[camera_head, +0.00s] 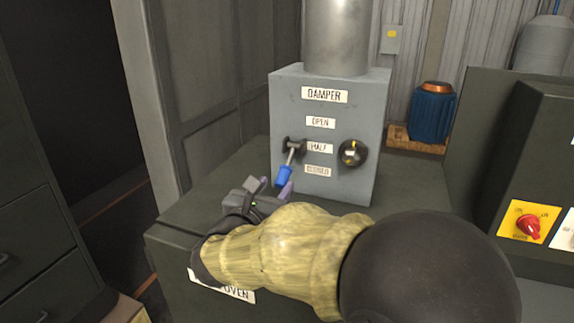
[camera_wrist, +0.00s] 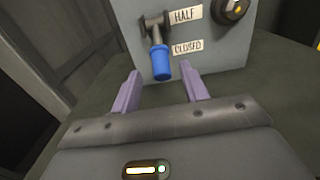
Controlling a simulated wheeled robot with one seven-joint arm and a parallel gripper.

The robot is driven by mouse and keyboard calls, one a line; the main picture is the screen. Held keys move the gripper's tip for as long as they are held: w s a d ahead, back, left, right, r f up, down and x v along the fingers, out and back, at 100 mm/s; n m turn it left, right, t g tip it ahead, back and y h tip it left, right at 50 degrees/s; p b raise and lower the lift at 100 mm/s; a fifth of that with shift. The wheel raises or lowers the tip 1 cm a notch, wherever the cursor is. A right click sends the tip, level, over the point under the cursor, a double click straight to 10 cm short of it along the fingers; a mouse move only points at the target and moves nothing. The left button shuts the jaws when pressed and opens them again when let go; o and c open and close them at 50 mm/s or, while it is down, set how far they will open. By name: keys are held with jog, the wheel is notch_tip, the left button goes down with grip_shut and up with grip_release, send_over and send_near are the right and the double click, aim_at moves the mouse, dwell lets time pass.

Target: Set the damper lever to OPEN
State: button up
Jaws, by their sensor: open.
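The damper lever (camera_head: 285,176) has a metal rod and a blue handle, on the front of the grey damper box (camera_head: 290,100). It points down, with its handle beside the CLOSED label (camera_head: 318,171). The HALF label (camera_head: 318,147) and the OPEN label (camera_head: 320,122) are above. My gripper (camera_head: 270,187) is open, just in front of and below the handle. In the wrist view the blue handle (camera_wrist: 161,63) shows beyond and between the two purple fingertips (camera_wrist: 161,88). Nothing is held between the fingers.
A round black dial (camera_head: 352,153) is right of the lever. A metal duct (camera_head: 337,35) rises from the box. A blue motor (camera_head: 431,112) stands behind right. A red switch on a yellow plate (camera_head: 527,225) is at far right. The dark bench top (camera_head: 412,190) is clear right of the box.

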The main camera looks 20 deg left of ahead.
aim_at(285, 172)
jog(key=w, duration=0.2)
jog(key=w+p, duration=0.1)
jog(key=w, duration=0.1)
jog(key=w+p, duration=0.1)
jog(key=w, duration=0.2)
jog(key=shift+d+r, duration=0.15)
jog(key=shift+d, duration=0.25)
jog(key=shift+w+a, duration=0.1)
jog(key=shift+w, duration=0.55)
jog(key=shift+s, duration=0.25)
jog(key=shift+c, duration=0.2)
grip_shut()
